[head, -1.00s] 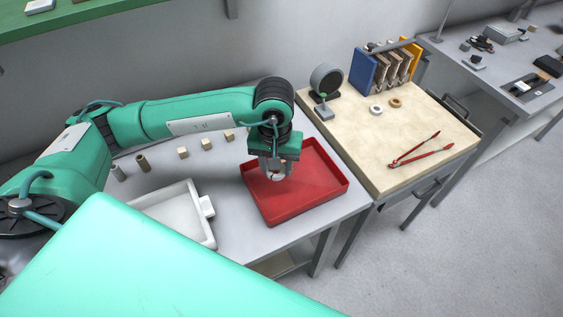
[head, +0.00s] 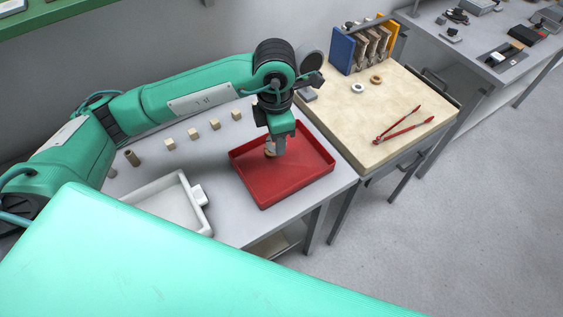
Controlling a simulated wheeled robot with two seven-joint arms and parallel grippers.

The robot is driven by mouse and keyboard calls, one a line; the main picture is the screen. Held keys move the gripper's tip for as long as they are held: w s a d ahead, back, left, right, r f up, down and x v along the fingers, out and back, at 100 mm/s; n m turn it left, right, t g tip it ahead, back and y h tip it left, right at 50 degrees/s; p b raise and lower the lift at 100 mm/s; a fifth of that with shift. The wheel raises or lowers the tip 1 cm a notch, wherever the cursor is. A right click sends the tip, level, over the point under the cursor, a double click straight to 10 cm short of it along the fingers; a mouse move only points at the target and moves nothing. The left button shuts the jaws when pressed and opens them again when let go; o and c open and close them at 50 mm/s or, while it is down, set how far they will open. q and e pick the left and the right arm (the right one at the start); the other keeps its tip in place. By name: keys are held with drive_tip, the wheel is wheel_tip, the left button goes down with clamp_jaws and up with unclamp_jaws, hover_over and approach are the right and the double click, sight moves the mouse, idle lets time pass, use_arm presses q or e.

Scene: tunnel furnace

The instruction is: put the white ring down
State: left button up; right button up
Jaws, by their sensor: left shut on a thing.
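My left gripper (head: 275,153) points down over the red tray (head: 290,188), inside its outline toward the far left part. It is shut on the white ring (head: 269,151), a small pale piece between the fingertips, partly hidden by them. I cannot tell whether the ring touches the tray floor. The rest of the tray looks empty. My right gripper is out of view.
A white tray (head: 183,182) stands left of the red one. Several small blocks (head: 193,133) line the back. On the tan tabletop (head: 350,133) at right are another white ring (head: 357,88), a brown ring (head: 376,79) and red tongs (head: 402,127).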

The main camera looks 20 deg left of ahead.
use_arm(q)
drive_tip(key=r+n, duration=0.1)
drive_tip(key=n, duration=0.3)
drive_tip(key=d+r+n, duration=0.1)
drive_tip(key=n, duration=0.2)
drive_tip(key=d+r+n+p, duration=0.1)
drive_tip(key=n, duration=0.3)
drive_tip(key=shift+w+n, duration=0.3)
drive_tip(key=shift+w, duration=0.1)
drive_tip(key=r+n, duration=0.2)
drive_tip(key=n, duration=0.3)
drive_tip(key=n+p, duration=0.1)
drive_tip(key=n, duration=0.3)
hover_over(291, 177)
wheel_tip(291, 177, down, 15)
drive_tip(key=shift+r, duration=0.15)
wheel_tip(291, 177, down, 4)
drive_tip(key=shift+s+p, duration=0.1)
drive_tip(key=shift+p, duration=0.4)
drive_tip(key=shift+f, duration=0.5)
drive_tip(key=shift+f, duration=0.1)
